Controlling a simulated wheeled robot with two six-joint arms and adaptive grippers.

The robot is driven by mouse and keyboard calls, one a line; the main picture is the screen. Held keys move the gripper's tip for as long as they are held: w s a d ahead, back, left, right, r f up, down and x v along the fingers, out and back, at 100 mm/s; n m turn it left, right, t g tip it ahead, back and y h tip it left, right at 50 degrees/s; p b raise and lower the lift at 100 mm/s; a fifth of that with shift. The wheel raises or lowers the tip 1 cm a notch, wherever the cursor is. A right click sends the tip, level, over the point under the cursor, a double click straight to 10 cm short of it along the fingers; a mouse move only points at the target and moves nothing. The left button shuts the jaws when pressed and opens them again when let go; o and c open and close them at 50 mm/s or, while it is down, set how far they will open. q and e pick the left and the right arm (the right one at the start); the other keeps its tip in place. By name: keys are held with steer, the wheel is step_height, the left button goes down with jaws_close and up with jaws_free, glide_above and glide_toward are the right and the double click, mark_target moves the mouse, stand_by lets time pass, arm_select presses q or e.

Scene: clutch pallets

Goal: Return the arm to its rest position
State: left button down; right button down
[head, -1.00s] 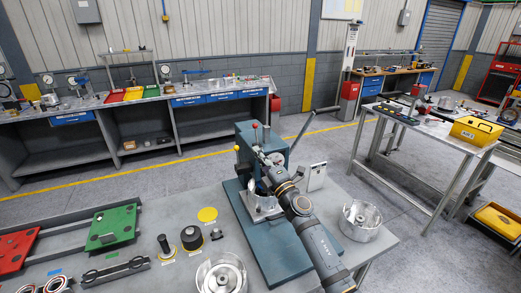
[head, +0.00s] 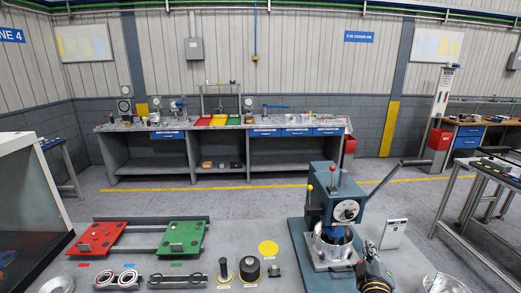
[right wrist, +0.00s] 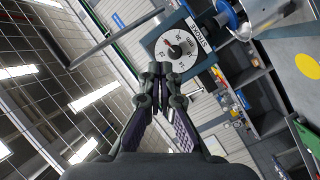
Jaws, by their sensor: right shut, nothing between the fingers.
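My right gripper (head: 364,268) is at the lower right of the head view, just in front of the bench press (head: 318,200). In the right wrist view the fingers of my right gripper (right wrist: 160,84) are together with nothing between them. The press dial (right wrist: 175,46) shows beyond the fingertips there. My left gripper is not in view.
On the table stand a red pallet (head: 98,238), a green pallet (head: 183,236), a black cylindrical part (head: 250,268) and a yellow disc (head: 268,248). A silver drum (head: 446,285) is cut off at lower right. A white sign (head: 394,233) stands right of the press.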

steer(key=s+a+f+m+g+y, duration=0.2)
steer(key=s+a+f+g, duration=0.15)
steer(key=s+f, duration=0.4)
steer(key=s+a+f+m+g+y, duration=0.15)
steer(key=s+f+g, duration=0.3)
steer(key=s, duration=0.55)
steer(key=s+a+f+m+g+y, duration=0.2)
steer(key=s+a+f+g, duration=0.25)
steer(key=s, duration=0.45)
steer(key=s+d+f+g+b, duration=0.1)
steer(key=d+f+b, duration=0.1)
steer(key=f, duration=1.4)
steer(key=s+d+f+g+b, duration=0.1)
steer(key=s+d+f+b, duration=0.15)
steer(key=f, duration=1.45)
steer(key=s+f+b, duration=0.3)
steer(key=s+f, duration=1.4)
steer(key=shift+f, duration=0.15)
steer(key=shift+s+d+g+h, duration=0.1)
steer(key=shift+g+h, duration=0.15)
